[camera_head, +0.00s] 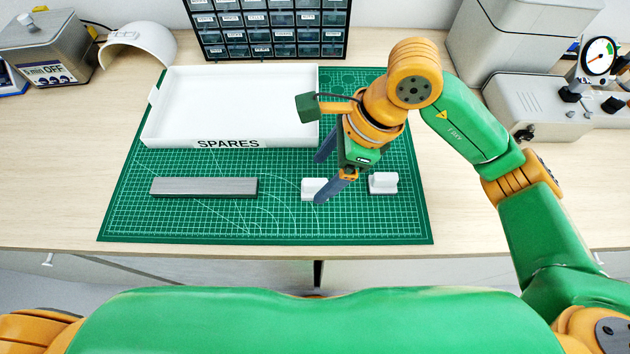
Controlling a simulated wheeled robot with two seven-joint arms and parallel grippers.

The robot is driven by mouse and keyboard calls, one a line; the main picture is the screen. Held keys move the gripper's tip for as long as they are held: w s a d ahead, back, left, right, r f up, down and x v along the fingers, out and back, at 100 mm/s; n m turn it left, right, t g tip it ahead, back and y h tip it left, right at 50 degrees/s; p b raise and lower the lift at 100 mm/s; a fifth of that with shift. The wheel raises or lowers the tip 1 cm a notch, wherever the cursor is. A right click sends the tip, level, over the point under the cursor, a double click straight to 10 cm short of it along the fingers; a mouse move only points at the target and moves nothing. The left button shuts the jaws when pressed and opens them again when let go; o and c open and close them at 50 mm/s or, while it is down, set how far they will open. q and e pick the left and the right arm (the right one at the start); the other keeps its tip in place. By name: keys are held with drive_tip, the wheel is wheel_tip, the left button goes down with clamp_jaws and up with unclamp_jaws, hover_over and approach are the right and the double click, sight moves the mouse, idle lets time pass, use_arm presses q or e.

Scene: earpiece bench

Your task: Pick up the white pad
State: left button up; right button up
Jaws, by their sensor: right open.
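Two small white pieces sit on the green cutting mat (280,225), and I cannot tell which one is the white pad. The left white piece (310,186) is partly covered by a finger of my right gripper. The right white piece (383,183) is a block on a wider base, apart from the gripper. My right gripper (321,177) is open, its two blue-grey fingers pointing down and left. One finger is behind the left white piece and one in front of it in the picture; contact cannot be told. My left gripper is not in view.
A white tray marked SPARES (231,105) stands at the mat's back left and looks empty. A grey bar (204,187) lies in front of it. A drawer cabinet (268,28) stands behind, with a gauge device (545,105) at right. The mat's front is clear.

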sight(314, 181)
drive_tip(key=p+x, duration=0.1)
drive_tip(key=x, duration=0.3)
drive_tip(key=shift+w+f, duration=0.15)
drive_tip(key=shift+f, duration=0.25)
clamp_jaws()
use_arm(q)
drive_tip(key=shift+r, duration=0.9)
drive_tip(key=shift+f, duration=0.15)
use_arm(e)
drive_tip(key=shift+r, duration=0.1)
drive_tip(key=shift+r+b, duration=0.35)
drive_tip(key=shift+w+r+b, duration=0.1)
drive_tip(key=shift+r+b, duration=0.4)
drive_tip(key=shift+r, duration=0.2)
use_arm(q)
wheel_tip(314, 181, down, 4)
drive_tip(key=b, duration=0.2)
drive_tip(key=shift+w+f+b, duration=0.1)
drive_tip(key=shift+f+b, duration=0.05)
drive_tip(key=shift+b, duration=0.2)
use_arm(e)
drive_tip(key=s+a+r, duration=0.2)
drive_tip(key=s+r, duration=0.8)
drive_tip(key=s, duration=0.4)
drive_tip(key=shift+a+r, duration=0.3)
drive_tip(key=shift+r, duration=0.1)
